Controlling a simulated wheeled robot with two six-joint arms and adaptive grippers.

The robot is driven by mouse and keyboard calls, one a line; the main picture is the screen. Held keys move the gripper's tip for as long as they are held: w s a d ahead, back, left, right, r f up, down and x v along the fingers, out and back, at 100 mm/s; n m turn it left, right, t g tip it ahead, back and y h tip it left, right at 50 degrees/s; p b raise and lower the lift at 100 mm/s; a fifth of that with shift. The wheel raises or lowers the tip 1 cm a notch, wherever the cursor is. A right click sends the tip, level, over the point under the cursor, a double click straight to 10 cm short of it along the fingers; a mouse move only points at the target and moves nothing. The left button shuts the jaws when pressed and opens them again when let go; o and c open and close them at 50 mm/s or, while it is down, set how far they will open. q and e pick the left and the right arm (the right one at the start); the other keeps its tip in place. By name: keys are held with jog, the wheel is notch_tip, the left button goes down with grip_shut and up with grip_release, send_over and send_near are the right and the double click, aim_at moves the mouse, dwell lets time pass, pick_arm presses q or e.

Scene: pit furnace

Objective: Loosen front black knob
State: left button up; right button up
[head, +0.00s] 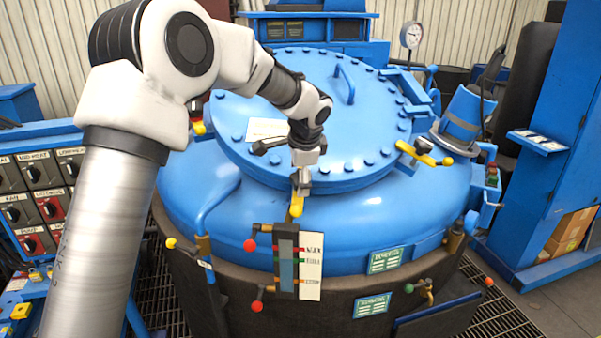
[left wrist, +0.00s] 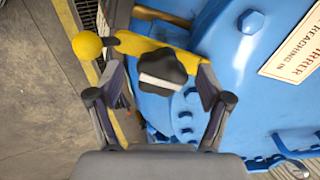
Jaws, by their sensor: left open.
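The front black knob (left wrist: 160,66) sits on a yellow clamp bar with a yellow ball end (left wrist: 87,45). In the left wrist view it lies between the two fingers of my left gripper (left wrist: 160,84), with a visible space on each side. In the head view my left gripper (head: 301,182) points down over the front edge of the blue lid (head: 300,100). The yellow clamp bar (head: 296,207) pokes out below it, and the knob is hidden there by the gripper. My left gripper is open. My right gripper is not seen.
Another yellow clamp with a black knob (head: 423,147) stands at the lid's right edge. A lever gauge panel with red balls (head: 286,262) is on the furnace front below the gripper. A switch panel (head: 42,200) is at the left. A blue column (head: 560,130) rises at the right.

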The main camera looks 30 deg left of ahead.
pick_arm(q)
jog(key=shift+w+a+f, duration=0.1)
jog(key=shift+w+f, duration=0.55)
jog(key=shift+s+r, duration=0.15)
jog(key=shift+s, duration=0.05)
jog(key=shift+c, duration=1.1)
jog(key=shift+s+r, duration=0.1)
jog(key=shift+s, duration=0.1)
jog(key=c, duration=0.9)
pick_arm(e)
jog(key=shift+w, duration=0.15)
